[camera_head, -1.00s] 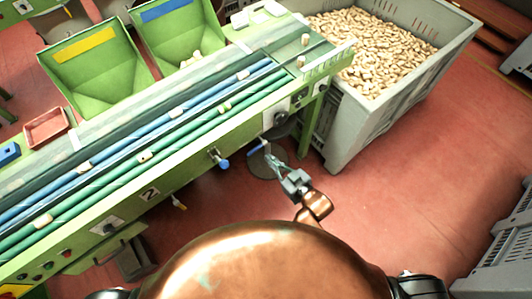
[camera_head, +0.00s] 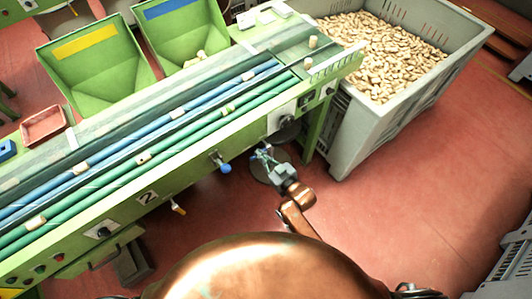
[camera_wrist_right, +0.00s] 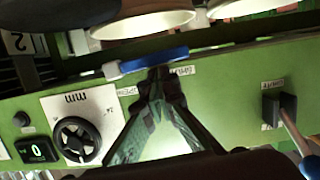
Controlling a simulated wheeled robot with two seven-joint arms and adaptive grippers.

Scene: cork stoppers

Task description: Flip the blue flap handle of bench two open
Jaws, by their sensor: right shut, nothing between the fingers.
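Bench two (camera_head: 122,212) is a green bench with a "2" plate on its front. The blue flap handle (camera_wrist_right: 150,62) shows in the right wrist view as a blue bar lying nearly crosswise, between two small upside-down labels, one seemingly OPEN and one SHUT. In the head view the handle (camera_head: 254,164) is small and partly hidden by my right gripper (camera_head: 262,156). That gripper is shut and empty. In the right wrist view its fingertips (camera_wrist_right: 161,76) are just at the bar's lower edge; I cannot tell whether they touch it. My left gripper is not in view.
A blue-knobbed lever (camera_head: 224,167) sticks out of the bench front beside the handle. A handwheel (camera_wrist_right: 77,138) and a small display (camera_wrist_right: 36,149) sit on the same front. A grey bin (camera_head: 365,130) of corks stands at right. The red floor (camera_head: 420,190) is open.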

